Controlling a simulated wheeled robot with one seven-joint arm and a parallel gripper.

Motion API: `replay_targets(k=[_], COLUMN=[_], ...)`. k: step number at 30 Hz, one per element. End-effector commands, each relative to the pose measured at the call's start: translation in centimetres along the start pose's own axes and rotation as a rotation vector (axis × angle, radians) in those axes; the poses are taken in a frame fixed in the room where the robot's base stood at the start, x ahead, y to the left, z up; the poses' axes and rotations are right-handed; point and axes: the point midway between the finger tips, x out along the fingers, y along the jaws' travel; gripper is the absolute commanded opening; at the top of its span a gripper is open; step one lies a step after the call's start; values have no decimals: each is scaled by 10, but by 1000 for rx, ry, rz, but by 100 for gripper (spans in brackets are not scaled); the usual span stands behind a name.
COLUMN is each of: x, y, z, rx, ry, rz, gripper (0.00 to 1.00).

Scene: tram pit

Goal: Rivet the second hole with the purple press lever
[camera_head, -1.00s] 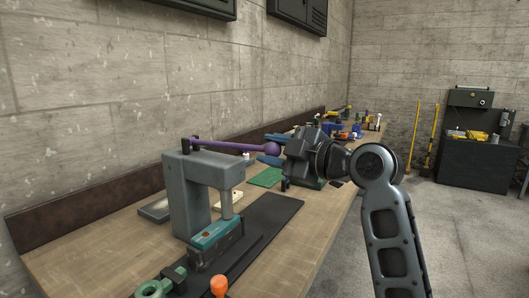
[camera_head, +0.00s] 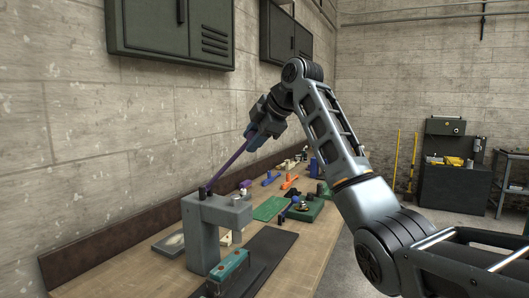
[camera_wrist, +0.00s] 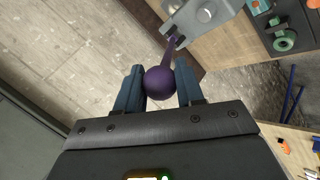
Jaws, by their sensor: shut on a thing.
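The purple press lever (camera_head: 227,165) slopes steeply up to the right from the pivot on top of the grey press (camera_head: 206,228). My gripper (camera_head: 259,135) is at the lever's upper end, high above the bench. In the wrist view, the lever's round purple knob (camera_wrist: 159,84) sits between my blue fingers, which are shut on it. The lever's shaft runs from the knob to the press head (camera_wrist: 203,15). A teal block (camera_head: 229,266) lies under the press head, with a gap above it. The holes in the block are too small to tell apart.
A dark wall cabinet (camera_head: 172,32) hangs above and behind the lever. The air around my gripper is clear.

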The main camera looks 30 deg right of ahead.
Motion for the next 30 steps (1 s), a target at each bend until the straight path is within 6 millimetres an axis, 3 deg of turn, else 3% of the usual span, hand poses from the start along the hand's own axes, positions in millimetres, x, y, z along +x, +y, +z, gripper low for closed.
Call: replay_targets(k=[3,12,30], x=[0,3,6], y=[14,32,36], z=[-10,-24,-27], rx=[-13,-33,-38], ry=[-32,-86,-102], rz=[-47,-128,-154], gripper=[0,0,0])
